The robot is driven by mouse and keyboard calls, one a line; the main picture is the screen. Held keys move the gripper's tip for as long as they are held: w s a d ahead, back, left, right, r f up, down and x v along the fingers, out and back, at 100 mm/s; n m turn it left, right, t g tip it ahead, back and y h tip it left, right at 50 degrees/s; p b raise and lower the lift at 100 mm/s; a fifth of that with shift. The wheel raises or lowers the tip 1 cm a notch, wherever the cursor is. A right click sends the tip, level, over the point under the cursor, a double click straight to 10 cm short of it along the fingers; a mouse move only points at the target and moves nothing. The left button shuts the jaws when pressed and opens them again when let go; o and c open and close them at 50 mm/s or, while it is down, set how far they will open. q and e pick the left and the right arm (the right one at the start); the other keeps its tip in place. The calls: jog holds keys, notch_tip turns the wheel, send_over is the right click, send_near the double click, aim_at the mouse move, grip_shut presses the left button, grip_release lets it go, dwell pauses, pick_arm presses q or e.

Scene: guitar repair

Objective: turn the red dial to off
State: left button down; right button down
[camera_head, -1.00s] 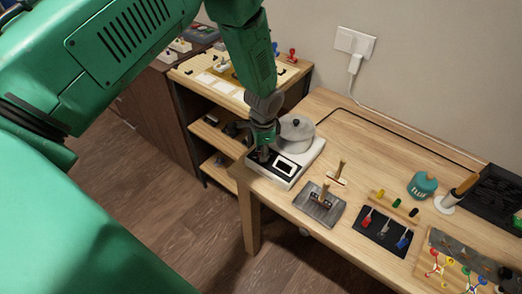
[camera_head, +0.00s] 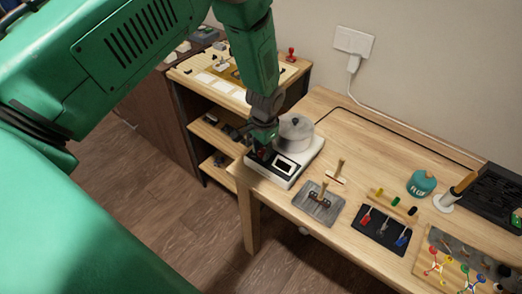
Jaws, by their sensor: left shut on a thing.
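A white hot plate (camera_head: 285,180) with a dark-framed display (camera_head: 284,167) stands at the left end of the wooden table. A grey pot (camera_head: 296,134) with a lid sits on it. My left gripper (camera_head: 262,152) reaches down over the front left of the hot plate, left of the display. It is shut on the red dial (camera_head: 264,156), of which only a little red shows between the fingers. The fingers hide the rest of the dial, so its setting cannot be read. My right gripper is not in view.
A grey block with a brown handle (camera_head: 319,203) lies right of the hot plate. A shelf (camera_head: 214,137) stands behind left.

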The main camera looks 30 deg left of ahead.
pick_arm(q)
jog(key=shift+w+d+r, duration=0.1)
jog(key=shift+w+r, duration=0.05)
jog(key=shift+w, duration=0.2)
jog(key=c, duration=1.3)
grip_release()
jog(key=shift+o, duration=0.2)
jog(key=shift+r, duration=0.3)
notch_tip(320, 180, up, 11)
jog(key=shift+d, duration=0.45)
